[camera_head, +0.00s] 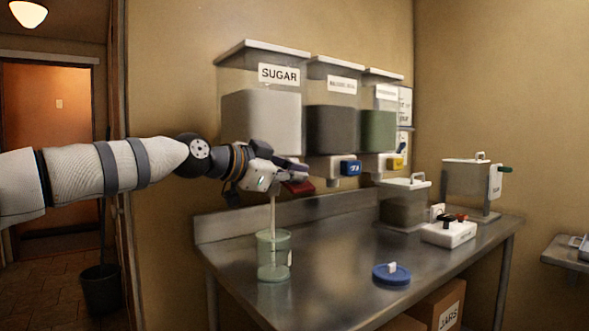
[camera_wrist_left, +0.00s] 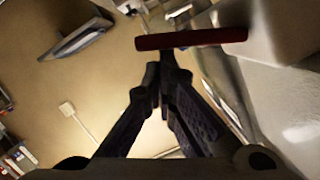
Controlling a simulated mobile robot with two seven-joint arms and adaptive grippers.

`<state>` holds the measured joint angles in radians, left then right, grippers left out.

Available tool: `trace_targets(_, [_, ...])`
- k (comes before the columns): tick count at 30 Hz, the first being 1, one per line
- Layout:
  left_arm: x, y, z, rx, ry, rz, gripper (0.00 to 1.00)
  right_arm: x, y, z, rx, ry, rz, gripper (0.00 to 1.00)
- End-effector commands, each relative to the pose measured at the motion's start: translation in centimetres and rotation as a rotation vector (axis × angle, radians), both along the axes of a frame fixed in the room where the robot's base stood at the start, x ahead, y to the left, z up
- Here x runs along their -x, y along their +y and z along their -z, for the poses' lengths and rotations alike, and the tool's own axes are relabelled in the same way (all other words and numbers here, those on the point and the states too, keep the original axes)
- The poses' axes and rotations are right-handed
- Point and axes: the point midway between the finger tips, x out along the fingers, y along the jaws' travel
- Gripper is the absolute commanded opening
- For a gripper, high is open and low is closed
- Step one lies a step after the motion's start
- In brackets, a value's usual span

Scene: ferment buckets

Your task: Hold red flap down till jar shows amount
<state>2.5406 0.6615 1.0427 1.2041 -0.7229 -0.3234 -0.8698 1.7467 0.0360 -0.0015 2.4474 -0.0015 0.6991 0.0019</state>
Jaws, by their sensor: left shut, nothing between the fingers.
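The red flap (camera_head: 299,187) is under the SUGAR dispenser (camera_head: 261,125) on the wall. My left gripper (camera_head: 298,173) is shut and empty, with its fingers over the flap; the head view does not clearly show contact. In the left wrist view the flap is a red bar (camera_wrist_left: 190,39) just beyond the closed fingertips (camera_wrist_left: 168,68). A pale stream (camera_head: 273,215) falls from below the gripper into the greenish clear jar (camera_head: 273,245) on the steel table. The jar stands upright and its fill level is hard to read. My right gripper is not in view.
Two more dispensers hang to the right, with a blue flap (camera_head: 350,168) and a yellow flap (camera_head: 396,162). On the steel table (camera_head: 330,265) are a blue lid (camera_head: 391,275), a white box with knobs (camera_head: 448,233) and lidded containers (camera_head: 404,205). Table space right of the jar is clear.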

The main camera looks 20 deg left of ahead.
Motion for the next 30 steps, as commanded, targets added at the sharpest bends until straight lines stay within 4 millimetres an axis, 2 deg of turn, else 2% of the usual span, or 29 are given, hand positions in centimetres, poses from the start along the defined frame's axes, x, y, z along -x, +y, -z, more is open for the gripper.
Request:
trace_targets(9, [-0.04, 0.08, 0.69, -0.059, -0.043, 0.0, 0.0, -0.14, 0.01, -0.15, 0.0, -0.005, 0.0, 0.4])
trace_targets(30, [-0.06, 0.1, 0.82, -0.063, -0.046, -0.001, 0.0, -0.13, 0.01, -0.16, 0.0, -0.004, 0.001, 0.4])
